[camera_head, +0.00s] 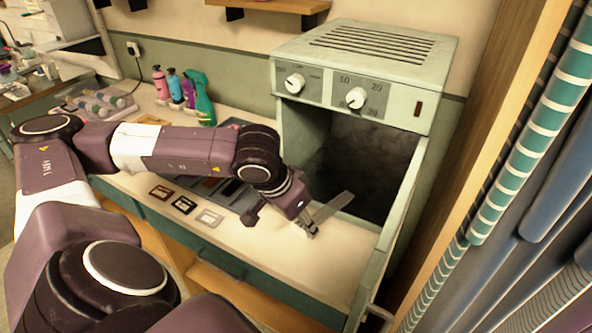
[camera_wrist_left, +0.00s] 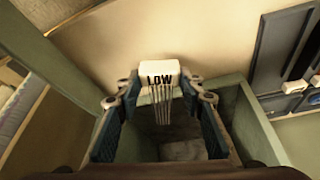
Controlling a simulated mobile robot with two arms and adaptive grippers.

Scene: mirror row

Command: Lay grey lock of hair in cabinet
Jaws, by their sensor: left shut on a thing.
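The grey lock of hair (camera_head: 333,207) is a flat grey strip sticking out from my left gripper (camera_head: 305,224) toward the cabinet opening. In the left wrist view the lock (camera_wrist_left: 161,103) shows as grey strands under a white tag marked "LOW" (camera_wrist_left: 159,74), between the fingers of the left gripper (camera_wrist_left: 160,94), which is shut on it. The cabinet (camera_head: 350,54) is pale green with two dials, and its door (camera_head: 408,215) stands open at the right. Its inside is dark. The gripper is at the front of the opening. My right gripper is not in view.
A dark tray (camera_head: 236,195) lies behind my forearm. Several bottles, one a green spray bottle (camera_head: 203,108), stand at the back. Striped tubes hang at the right.

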